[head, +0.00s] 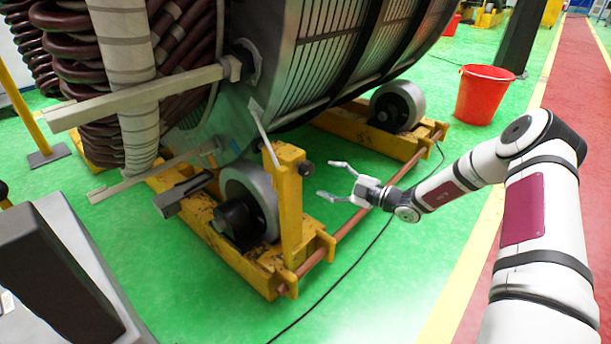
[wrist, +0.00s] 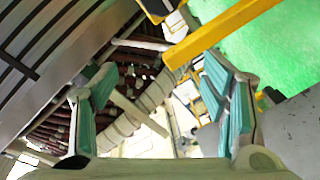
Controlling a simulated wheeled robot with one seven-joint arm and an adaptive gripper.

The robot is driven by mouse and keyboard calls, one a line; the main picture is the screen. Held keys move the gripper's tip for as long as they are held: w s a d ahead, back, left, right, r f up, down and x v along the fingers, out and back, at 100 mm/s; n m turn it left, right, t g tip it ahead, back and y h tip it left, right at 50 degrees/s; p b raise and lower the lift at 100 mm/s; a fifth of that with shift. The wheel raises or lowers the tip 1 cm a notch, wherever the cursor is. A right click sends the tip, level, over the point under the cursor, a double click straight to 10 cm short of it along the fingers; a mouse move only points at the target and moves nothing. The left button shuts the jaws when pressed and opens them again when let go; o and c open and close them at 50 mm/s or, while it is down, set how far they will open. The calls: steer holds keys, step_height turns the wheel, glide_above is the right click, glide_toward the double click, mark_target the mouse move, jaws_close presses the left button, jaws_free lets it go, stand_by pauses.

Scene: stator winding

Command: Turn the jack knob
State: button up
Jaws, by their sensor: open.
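The jack knob (head: 306,168) is a small dark round knob on the right side of the yellow jack post (head: 289,205), near its top. My gripper (head: 325,180) is open and empty. Its fingers point left toward the post, and the fingertips appear a short way right of the knob, with a small gap in the picture. In the wrist view, the teal-padded fingers of my gripper (wrist: 160,82) are spread wide. A yellow bar (wrist: 220,27), perhaps part of the jack, crosses above the right finger. I cannot make out the knob in the wrist view.
The large stator (head: 310,60) rests on rollers (head: 252,195) in a yellow frame. A copper-coloured rod (head: 350,227) runs along the frame's near side. A black cable lies on the green floor. A red bucket (head: 482,95) stands at the back right.

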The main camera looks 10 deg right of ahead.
mark_target(309, 171)
step_height(309, 171, down, 4)
steer(key=w+d+m+t+h, duration=0.1)
steer(key=w+d+m+t, duration=0.15)
steer(key=m, duration=0.25)
steer(key=shift+g, duration=0.25)
steer(key=b+x, duration=0.1)
steer(key=x, duration=0.3)
steer(key=b+x, duration=0.1)
steer(key=x, duration=0.3)
steer(key=b+x, duration=0.1)
steer(key=x, duration=0.3)
steer(key=shift+w+a+f+b, duration=0.1)
steer(key=shift+w+f+b, duration=0.15)
steer(key=shift+f+b, duration=0.1)
steer(key=c, duration=1.1)
